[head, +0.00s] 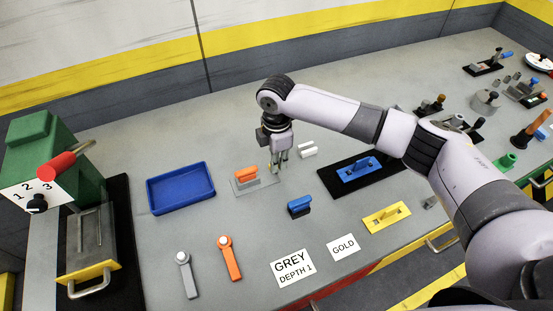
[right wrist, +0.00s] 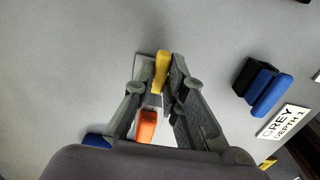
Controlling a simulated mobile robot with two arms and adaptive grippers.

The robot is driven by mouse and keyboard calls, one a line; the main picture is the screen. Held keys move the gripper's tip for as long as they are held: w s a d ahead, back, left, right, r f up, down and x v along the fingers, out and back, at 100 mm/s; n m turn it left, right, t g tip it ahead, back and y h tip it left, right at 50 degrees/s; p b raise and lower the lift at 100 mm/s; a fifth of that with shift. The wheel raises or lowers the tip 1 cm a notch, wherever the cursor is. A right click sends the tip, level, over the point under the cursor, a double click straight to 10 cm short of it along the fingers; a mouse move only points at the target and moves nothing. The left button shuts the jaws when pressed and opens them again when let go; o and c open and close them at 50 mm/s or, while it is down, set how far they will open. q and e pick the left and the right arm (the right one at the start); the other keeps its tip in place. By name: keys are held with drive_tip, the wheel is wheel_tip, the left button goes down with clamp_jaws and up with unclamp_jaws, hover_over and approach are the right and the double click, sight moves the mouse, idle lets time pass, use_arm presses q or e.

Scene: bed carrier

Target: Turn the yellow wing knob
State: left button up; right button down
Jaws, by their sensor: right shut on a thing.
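The yellow wing knob (right wrist: 162,70) shows in the right wrist view as an upright narrow yellow piece between my right fingertips (right wrist: 161,82). A pale plate lies under it. In the head view my right gripper (head: 279,165) points down over the right end of a grey plate (head: 241,189), and its fingers mostly hide the knob there. The gripper is shut on the knob. An orange handle (head: 246,174) stands on the same plate to the left; it also shows in the right wrist view (right wrist: 146,126). My left gripper is not in view.
A blue tray (head: 181,205) lies left of the plate. A blue and black block (head: 299,206) stands to the right, nearer me. White pieces (head: 308,149) lie behind right. Grey and orange levers (head: 230,258) and label cards (head: 294,268) are in front. A green machine (head: 40,145) stands far left.

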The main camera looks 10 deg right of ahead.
drive_tip(key=n+p, duration=0.2)
drive_tip(key=n, duration=0.1)
drive_tip(key=shift+r+n, duration=0.1)
drive_tip(key=shift+n, duration=0.3)
drive_tip(key=n+p, duration=0.1)
drive_tip(key=n, duration=0.3)
drive_tip(key=shift+n, duration=0.3)
drive_tip(key=n, duration=0.4)
drive_tip(key=shift+n+p, duration=0.3)
drive_tip(key=shift+p, duration=0.1)
drive_tip(key=n, duration=0.4)
drive_tip(key=shift+n, duration=0.4)
drive_tip(key=c, duration=1.6)
unclamp_jaws()
drive_tip(key=shift+c, duration=0.2)
